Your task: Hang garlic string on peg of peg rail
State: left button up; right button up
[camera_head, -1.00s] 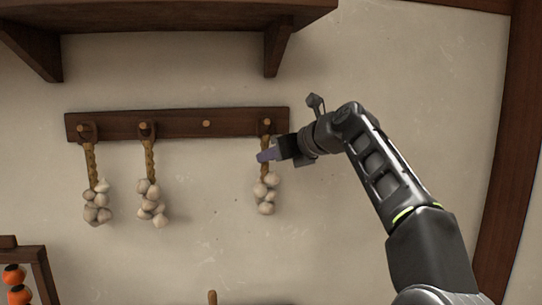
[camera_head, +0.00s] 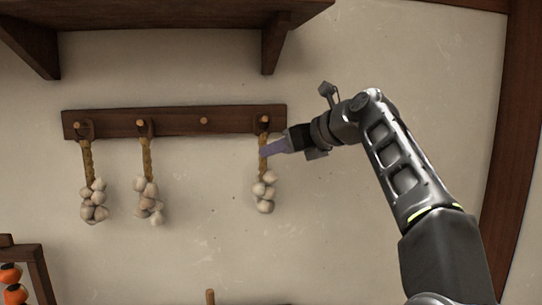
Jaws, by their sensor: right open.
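The dark wooden peg rail (camera_head: 175,122) is fixed to the wall and carries a row of pegs. A garlic string (camera_head: 264,190) hangs from its rightmost peg (camera_head: 264,119). Two more garlic strings hang from the two left pegs, one at the far left (camera_head: 94,200) and one beside it (camera_head: 149,200). The third peg (camera_head: 204,121) is bare. My right gripper (camera_head: 266,151) is open, with its purple-grey fingers at the braid of the rightmost string, just below the rail. I cannot tell whether they touch the braid. My left gripper is not in view.
A dark wooden shelf (camera_head: 160,14) with brackets juts out above the rail. A dark frame with orange items (camera_head: 11,275) stands at the lower left. A dark post (camera_head: 508,160) runs down the right side. The wall below the rail is mostly clear.

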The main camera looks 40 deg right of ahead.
jog(key=v, duration=0.3)
jog(key=shift+s+r, duration=0.1)
jog(key=shift+s, duration=0.15)
dwell(0.4)
